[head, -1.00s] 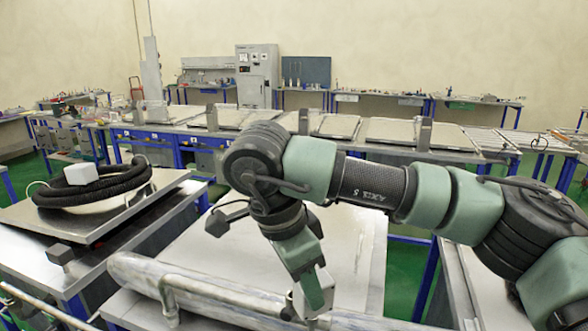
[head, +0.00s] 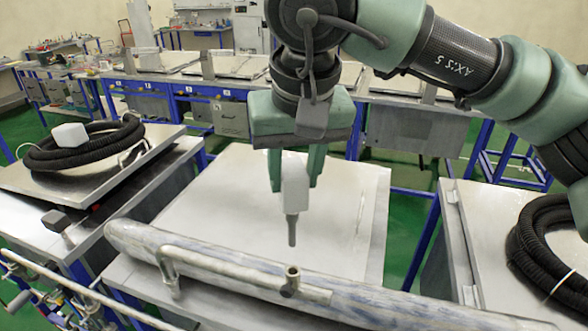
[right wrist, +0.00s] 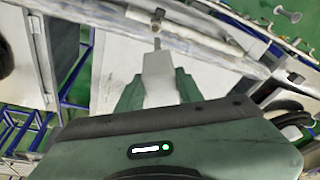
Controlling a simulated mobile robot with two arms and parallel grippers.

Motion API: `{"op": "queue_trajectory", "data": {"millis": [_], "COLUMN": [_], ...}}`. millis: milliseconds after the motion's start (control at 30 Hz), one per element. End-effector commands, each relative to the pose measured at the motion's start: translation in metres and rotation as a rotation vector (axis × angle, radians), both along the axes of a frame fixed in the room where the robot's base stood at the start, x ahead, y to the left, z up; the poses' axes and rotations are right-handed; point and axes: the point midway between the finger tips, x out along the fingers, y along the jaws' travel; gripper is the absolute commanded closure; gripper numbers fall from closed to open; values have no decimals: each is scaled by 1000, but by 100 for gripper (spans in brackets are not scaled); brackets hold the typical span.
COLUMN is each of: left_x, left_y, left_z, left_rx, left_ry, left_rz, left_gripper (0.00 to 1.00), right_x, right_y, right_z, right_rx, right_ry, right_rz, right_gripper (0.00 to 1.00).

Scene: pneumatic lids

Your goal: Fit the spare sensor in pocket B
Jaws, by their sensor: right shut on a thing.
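My right gripper (head: 293,182) is shut on a white sensor (head: 295,196), which hangs upright with its dark thin probe pointing down. The sensor also shows between the fingers in the right wrist view (right wrist: 158,80). A grey metal pipe (head: 215,266) lies across the front. On it is a short upright hollow stub (head: 292,275), almost straight below the probe in the head view, with a visible gap between them. No letter marking pocket B can be read. My left gripper is not in view.
A lidded box top (head: 240,190) lies behind the pipe. At the left, a white block (head: 69,135) rests on a black coiled hose (head: 75,157). Another black hose (head: 545,250) lies on the right-hand box.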

Motion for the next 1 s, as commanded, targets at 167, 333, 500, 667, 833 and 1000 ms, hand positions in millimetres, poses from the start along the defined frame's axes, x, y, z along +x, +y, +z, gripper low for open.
{"op": "queue_trajectory", "data": {"millis": [167, 333, 500, 667, 833, 1000], "left_x": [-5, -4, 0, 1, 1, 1], "left_y": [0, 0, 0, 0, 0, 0], "left_z": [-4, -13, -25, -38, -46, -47], "left_rx": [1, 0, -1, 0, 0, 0], "left_ry": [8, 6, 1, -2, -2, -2], "left_rz": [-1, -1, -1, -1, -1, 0], "left_gripper": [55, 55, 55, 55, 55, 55], "right_x": [-2, -1, -1, -1, -1, -1], "right_y": [0, 0, 0, 0, 0, 0], "right_z": [-2, -13, -29, -45, -56, -58], "right_rx": [-1, -1, -1, -1, -1, -1], "right_ry": [-7, -6, -6, -6, -7, -7], "right_rz": [2, 1, 1, 0, 0, 0], "right_gripper": [100, 100, 100, 100, 100, 100]}}
